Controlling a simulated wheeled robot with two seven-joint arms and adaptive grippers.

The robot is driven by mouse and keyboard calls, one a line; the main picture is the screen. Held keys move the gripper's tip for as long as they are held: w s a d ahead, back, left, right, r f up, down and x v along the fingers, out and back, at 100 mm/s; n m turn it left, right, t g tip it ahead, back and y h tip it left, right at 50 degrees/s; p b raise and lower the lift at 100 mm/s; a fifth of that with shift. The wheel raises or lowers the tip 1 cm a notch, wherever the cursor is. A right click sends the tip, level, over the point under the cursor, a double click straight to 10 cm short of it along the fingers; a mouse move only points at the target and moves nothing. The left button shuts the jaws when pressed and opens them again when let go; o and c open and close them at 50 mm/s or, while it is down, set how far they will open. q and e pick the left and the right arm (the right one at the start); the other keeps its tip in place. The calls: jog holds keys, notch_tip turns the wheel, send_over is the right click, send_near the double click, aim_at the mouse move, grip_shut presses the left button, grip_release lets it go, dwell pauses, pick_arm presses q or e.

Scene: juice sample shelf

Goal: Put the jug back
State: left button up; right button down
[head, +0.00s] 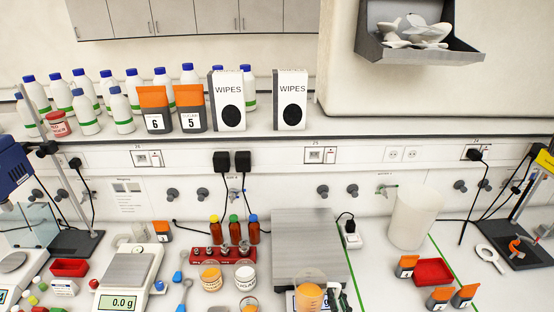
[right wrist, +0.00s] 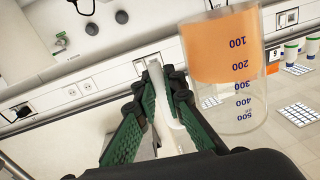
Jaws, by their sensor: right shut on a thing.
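The clear graduated jug (head: 311,291) with orange juice is at the bottom centre of the head view, in front of the grey balance platform. In the right wrist view the jug (right wrist: 228,75) shows its blue volume marks. My right gripper (head: 336,291) is at the right side of the jug. In the right wrist view its green-padded fingers (right wrist: 160,97) are shut on the jug's pale handle (right wrist: 164,125). Whether the jug's base touches anything is hidden below the head view's edge. My left gripper is not in view.
A large grey balance (head: 310,248) is behind the jug. A white cylinder (head: 414,218) and a red tray (head: 433,271) with orange-capped containers are to the right. Small jars (head: 211,277), bottles and a white scale (head: 129,277) crowd the left. Bottles and wipes boxes (head: 290,99) line the shelf.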

jog(key=s+d+f+m+h+b, duration=0.1)
jog(key=f+b, duration=0.3)
jog(key=f, duration=0.4)
jog(key=s+d+f+h+b, duration=0.1)
jog(key=s+d+f+b, duration=0.2)
jog(key=f, duration=0.4)
jog(key=shift+s+f+m+h+b, duration=0.4)
jog(key=shift+s+b, duration=0.05)
jog(key=shift+b, duration=0.65)
jog(key=shift+r, duration=0.1)
